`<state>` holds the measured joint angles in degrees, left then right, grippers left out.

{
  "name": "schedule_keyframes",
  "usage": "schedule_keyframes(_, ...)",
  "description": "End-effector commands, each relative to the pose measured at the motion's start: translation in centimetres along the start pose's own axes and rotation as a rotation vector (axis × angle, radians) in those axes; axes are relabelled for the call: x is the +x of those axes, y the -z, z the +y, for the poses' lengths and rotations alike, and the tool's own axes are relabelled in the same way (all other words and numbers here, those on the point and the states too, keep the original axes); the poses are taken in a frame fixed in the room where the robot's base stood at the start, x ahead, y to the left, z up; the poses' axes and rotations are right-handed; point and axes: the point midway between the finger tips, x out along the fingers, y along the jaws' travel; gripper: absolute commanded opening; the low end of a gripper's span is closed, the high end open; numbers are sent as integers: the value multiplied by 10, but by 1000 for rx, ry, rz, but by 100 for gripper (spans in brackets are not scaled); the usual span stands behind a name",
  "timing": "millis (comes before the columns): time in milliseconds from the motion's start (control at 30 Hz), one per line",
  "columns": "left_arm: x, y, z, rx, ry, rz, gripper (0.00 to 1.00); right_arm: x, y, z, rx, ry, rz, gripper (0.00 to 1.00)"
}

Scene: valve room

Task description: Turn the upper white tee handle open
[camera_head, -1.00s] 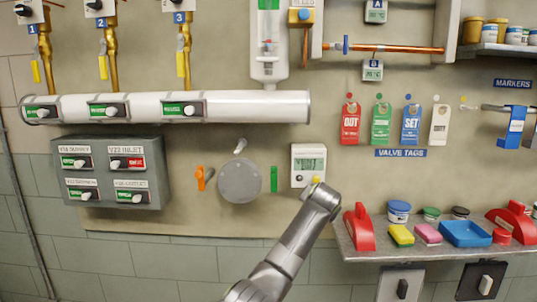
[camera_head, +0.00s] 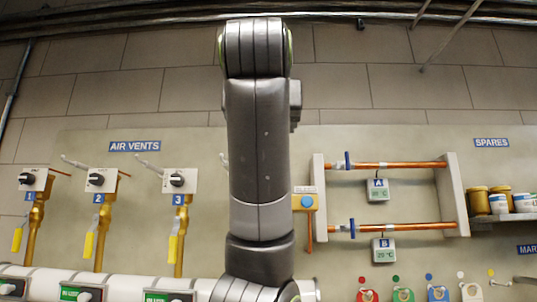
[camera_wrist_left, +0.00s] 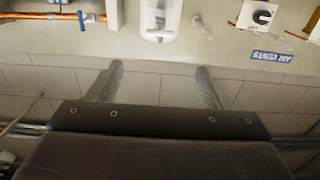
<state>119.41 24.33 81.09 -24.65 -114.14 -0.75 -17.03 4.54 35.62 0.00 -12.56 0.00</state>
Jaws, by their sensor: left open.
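I cannot clearly make out a white tee handle in either view. White angled levers (camera_head: 148,165) stick out of the wall beside the vent boxes, and one is partly hidden behind my arm. My raised arm fills the middle of the head view and covers the wall there. In the left wrist view my left gripper (camera_wrist_left: 156,82) is open, with nothing between its fingers. A white gauge-like housing (camera_wrist_left: 158,22) is beyond the fingertips, apart from them. My right gripper is in neither view.
Copper pipes (camera_head: 430,165) with blue fittings run between white brackets to the right of my arm. Air vents with black knobs (camera_head: 97,180) line the left wall. A white manifold pipe (camera_head: 45,275) lies below. Jars (camera_head: 498,204) stand on a shelf at right.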

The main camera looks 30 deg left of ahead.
Motion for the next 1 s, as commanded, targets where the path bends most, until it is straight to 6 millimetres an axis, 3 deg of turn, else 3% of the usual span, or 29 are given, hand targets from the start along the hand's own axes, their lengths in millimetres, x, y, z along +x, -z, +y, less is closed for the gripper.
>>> schedule_keyframes(467,28,7,-2,-3,1,1,73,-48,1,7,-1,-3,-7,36)
schedule_keyframes(1000,144,5,-2,-1,2,-3,73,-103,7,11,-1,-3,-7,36)
